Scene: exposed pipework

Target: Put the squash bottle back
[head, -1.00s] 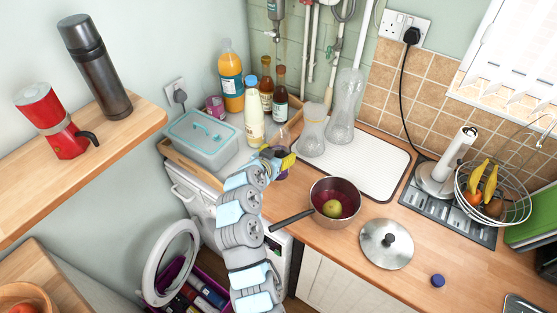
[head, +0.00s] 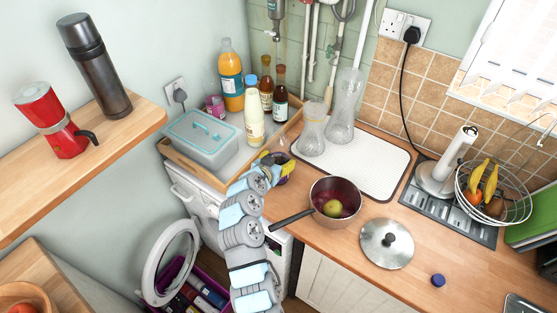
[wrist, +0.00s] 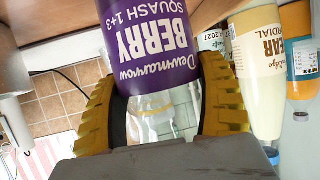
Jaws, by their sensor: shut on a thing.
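In the head view my gripper (head: 278,165) is at the front right edge of the wooden tray (head: 189,170), in front of the cream cordial bottle (head: 254,119). There the bottle shows only as a small purple patch (head: 287,172), mostly hidden by my gripper. I cannot tell whether it touches the tray or counter.
The tray holds a lidded box (head: 200,138), an orange drink bottle (head: 230,78) and dark sauce bottles (head: 280,85). Glass carafes (head: 312,130) stand on a white mat (head: 375,165) to the right. A saucepan (head: 334,190) is near my arm. Bare tray floor shows around the cordial bottle.

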